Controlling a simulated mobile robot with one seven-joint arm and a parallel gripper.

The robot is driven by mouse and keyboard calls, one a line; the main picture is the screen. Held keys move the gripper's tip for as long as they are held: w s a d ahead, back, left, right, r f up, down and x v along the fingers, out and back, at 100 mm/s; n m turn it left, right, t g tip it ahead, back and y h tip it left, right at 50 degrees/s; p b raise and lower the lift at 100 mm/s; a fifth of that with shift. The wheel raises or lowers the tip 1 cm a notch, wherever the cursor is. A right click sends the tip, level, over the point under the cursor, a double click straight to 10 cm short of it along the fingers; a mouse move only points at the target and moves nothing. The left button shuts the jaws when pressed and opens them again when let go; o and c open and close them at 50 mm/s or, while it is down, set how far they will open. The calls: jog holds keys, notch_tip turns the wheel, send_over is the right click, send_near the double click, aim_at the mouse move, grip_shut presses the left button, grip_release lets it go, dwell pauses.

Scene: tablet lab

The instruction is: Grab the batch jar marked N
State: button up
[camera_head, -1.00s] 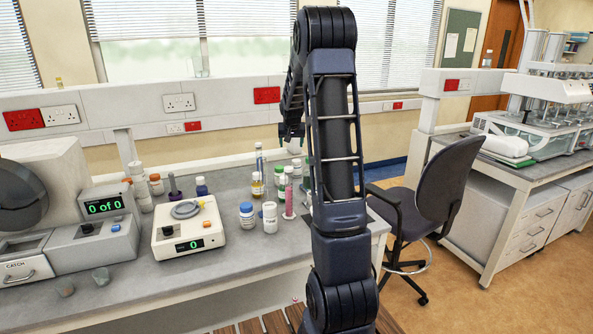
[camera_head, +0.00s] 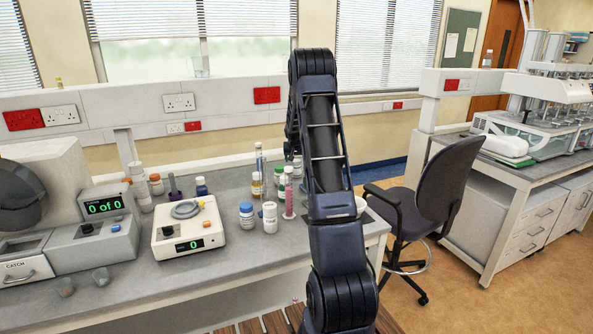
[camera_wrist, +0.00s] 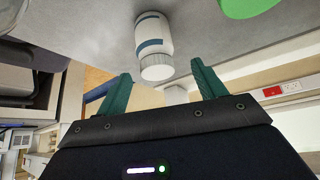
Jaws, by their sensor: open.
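In the wrist view, a white jar (camera_wrist: 152,34) with a blue-grey band and a ribbed white cap stands just ahead of my gripper (camera_wrist: 161,71). My gripper's two green fingers are spread apart. The jar's cap is near the gap between the fingertips, and nothing is held. No letter is readable on this jar. In the head view, several jars stand on the bench, including a blue-capped white jar (camera_head: 246,216) and a white-capped jar (camera_head: 270,217); their markings are too small to read. My arm hides my fingers there.
A balance (camera_head: 187,227) stands left of the jars, and a grey machine (camera_head: 93,238) is farther left. A pink cylinder (camera_head: 289,197) and bottles crowd the bench beside my arm. A green round thing (camera_wrist: 248,5) is near the jar. An office chair (camera_head: 443,195) stands to the right.

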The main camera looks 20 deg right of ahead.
aim_at(296, 160)
jog(key=shift+d+x, duration=0.15)
jog(key=shift+x, duration=1.25)
jog(key=shift+d+x, duration=0.15)
jog(key=shift+x, duration=1.25)
jog(key=shift+w+r, duration=0.15)
jog(key=c, duration=1.1)
